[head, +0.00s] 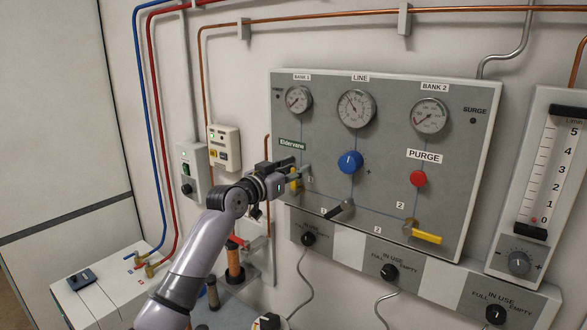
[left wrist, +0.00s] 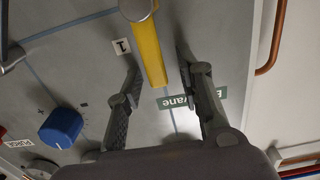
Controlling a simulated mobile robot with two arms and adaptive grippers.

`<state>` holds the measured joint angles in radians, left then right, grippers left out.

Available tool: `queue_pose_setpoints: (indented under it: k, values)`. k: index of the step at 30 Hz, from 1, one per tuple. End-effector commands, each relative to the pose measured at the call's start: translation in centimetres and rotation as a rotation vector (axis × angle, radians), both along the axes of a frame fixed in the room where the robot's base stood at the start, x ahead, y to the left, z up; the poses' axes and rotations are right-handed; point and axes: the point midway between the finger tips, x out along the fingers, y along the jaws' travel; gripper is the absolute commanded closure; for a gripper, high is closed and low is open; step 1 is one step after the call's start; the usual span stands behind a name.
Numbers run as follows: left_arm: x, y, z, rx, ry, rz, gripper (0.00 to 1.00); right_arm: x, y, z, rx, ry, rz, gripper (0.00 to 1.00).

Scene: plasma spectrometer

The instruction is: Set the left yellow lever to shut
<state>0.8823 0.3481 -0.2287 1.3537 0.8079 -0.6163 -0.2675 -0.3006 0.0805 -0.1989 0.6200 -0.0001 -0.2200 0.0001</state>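The left yellow lever (left wrist: 150,52) is beside the "1" label in the left wrist view. It runs from its round pivot toward the Eldervane label, along the panel's drawn line. My left gripper (left wrist: 158,65) is open, with one finger on each side of the lever and visible gaps between. In the head view my left gripper (head: 298,179) is at the left part of the grey panel (head: 460,165) and hides most of this lever. The right yellow lever (head: 427,237) lies nearly level near the "2" label. My right gripper is not in view.
A blue knob (head: 349,162) and a red purge knob (head: 418,179) stick out to the right of my gripper. Three gauges are above. A dark handle (head: 342,210) and black selector knobs are below. A copper pipe (left wrist: 272,40) runs beside the panel.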

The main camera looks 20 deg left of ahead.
Motion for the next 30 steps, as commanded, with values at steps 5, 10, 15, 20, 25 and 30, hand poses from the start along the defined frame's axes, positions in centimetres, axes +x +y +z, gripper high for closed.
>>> queue_pose_setpoints:
  k: [5,10,15,20,25,30]
  values:
    - [-0.02,0.0,-0.01,0.0,0.0,0.0,0.72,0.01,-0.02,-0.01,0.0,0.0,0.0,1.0]
    - [-0.03,0.0,-0.02,0.0,0.001,0.0,0.83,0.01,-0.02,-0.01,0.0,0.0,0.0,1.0]
    - [-0.03,0.01,-0.02,0.0,0.001,0.0,0.94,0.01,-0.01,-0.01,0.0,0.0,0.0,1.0]
    - [-0.04,0.01,-0.03,0.0,0.001,0.0,1.0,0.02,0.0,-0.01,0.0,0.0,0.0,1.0]
    - [-0.04,0.01,-0.04,0.0,0.001,0.0,1.0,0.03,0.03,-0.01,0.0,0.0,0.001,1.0]
    - [-0.04,0.01,-0.05,0.0,0.001,0.0,1.0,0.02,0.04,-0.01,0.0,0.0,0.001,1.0]
